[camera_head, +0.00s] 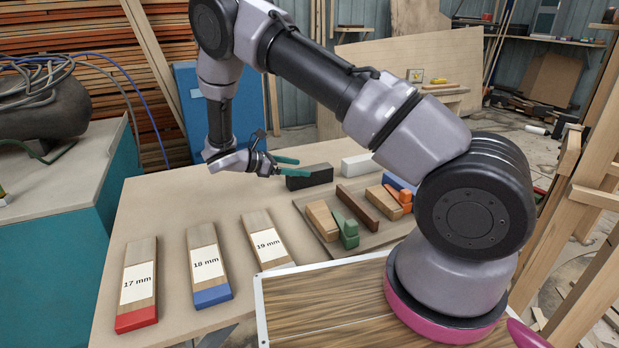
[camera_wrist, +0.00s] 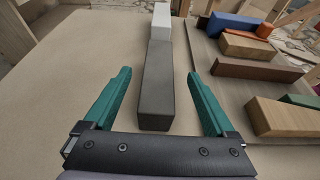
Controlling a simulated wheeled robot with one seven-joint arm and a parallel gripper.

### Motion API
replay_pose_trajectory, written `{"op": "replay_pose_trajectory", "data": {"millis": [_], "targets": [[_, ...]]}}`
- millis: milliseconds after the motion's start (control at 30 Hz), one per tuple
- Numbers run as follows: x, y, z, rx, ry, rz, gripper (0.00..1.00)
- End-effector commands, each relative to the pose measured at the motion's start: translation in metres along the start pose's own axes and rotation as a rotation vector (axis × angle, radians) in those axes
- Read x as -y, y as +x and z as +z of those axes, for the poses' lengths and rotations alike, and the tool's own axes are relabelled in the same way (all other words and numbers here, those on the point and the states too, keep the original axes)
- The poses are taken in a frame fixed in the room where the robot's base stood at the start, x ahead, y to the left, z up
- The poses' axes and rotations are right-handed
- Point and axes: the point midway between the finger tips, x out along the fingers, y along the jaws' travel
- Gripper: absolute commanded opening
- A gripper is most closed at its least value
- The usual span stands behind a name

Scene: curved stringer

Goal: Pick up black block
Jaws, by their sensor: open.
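The black block (camera_head: 309,177) lies on the far part of the wooden table, beside the board of blocks. In the wrist view the black block (camera_wrist: 157,88) runs lengthwise away from me, its near end between the two green fingers. My gripper (camera_head: 287,166) is open, with teal-green fingers at the block's left end in the head view. In the wrist view my gripper (camera_wrist: 160,88) has one finger on each side of the block, with a visible gap on both sides. Whether the fingertips are down at block height is hard to tell.
A white block (camera_head: 360,165) stands just beyond the black block. A board (camera_head: 296,203) holds several wooden, green, orange and blue blocks close to the right. Three labelled sticks, one marked 18 mm (camera_head: 208,265), lie at the front. The table (camera_head: 160,205) is clear to the left.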

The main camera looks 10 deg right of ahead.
Motion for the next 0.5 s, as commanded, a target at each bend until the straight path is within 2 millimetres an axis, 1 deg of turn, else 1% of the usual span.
{"op": "replay_pose_trajectory", "data": {"millis": [133, 333, 400, 500], "targets": [[0.000, 0.014, -0.001, 0.001, -0.001, -0.003, 0.90], [-0.002, 0.044, -0.002, 0.000, 0.001, -0.003, 0.90], [-0.002, 0.049, -0.003, -0.001, 0.001, 0.000, 0.90], [-0.002, 0.051, -0.003, -0.001, 0.002, 0.001, 0.90]]}}
